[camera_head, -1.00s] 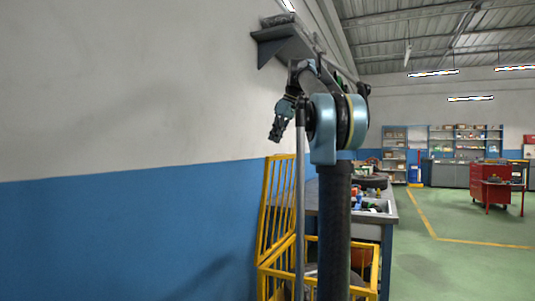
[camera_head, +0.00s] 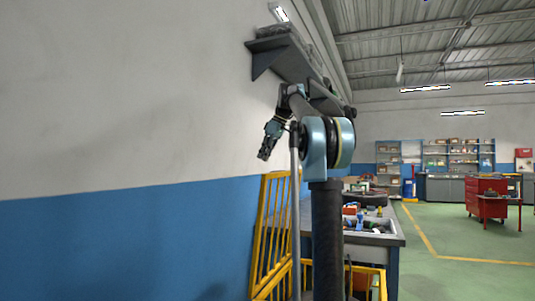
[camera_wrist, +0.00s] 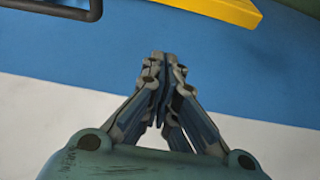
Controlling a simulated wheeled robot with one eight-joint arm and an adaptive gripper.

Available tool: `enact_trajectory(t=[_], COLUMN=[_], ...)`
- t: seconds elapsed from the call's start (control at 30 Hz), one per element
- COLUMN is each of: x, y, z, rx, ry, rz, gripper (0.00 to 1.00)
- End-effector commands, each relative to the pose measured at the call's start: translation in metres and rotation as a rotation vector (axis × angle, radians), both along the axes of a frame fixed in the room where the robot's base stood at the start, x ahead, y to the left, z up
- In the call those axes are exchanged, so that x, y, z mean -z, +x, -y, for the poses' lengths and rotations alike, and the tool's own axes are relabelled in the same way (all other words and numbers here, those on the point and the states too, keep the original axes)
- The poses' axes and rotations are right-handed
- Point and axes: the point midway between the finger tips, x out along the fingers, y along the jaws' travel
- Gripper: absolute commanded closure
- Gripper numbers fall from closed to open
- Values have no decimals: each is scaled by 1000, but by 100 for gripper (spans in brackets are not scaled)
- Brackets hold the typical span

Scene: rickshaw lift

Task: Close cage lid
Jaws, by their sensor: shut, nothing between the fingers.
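The yellow cage lid (camera_head: 264,237) stands raised, nearly upright, close to the blue-painted wall in the head view. The yellow cage (camera_head: 366,272) is below it, partly hidden behind my arm and cut off by the bottom edge. My gripper (camera_head: 264,155) is above the lid's top edge, pointing down and left, apart from it. In the wrist view my gripper (camera_wrist: 160,58) is shut and empty, with its fingertips together in front of the wall. A yellow bar (camera_wrist: 225,9), which looks like part of the lid or cage, crosses the top of the wrist view.
A grey workbench (camera_head: 385,240) with several items stands behind the cage. A red tool cabinet (camera_head: 487,198) is far right. Green floor (camera_head: 430,275) is open at the right.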

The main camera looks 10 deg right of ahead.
Motion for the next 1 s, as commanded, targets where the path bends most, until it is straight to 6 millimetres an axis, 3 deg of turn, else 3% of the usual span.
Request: enact_trajectory(t=[0.3,0.6,1.0], x=[50,52,52], y=[11,-6,-9], z=[-24,8,12], rx=[-5,-1,-3], ry=[0,0,0], rz=[-1,0,-1], gripper=[100,100,100])
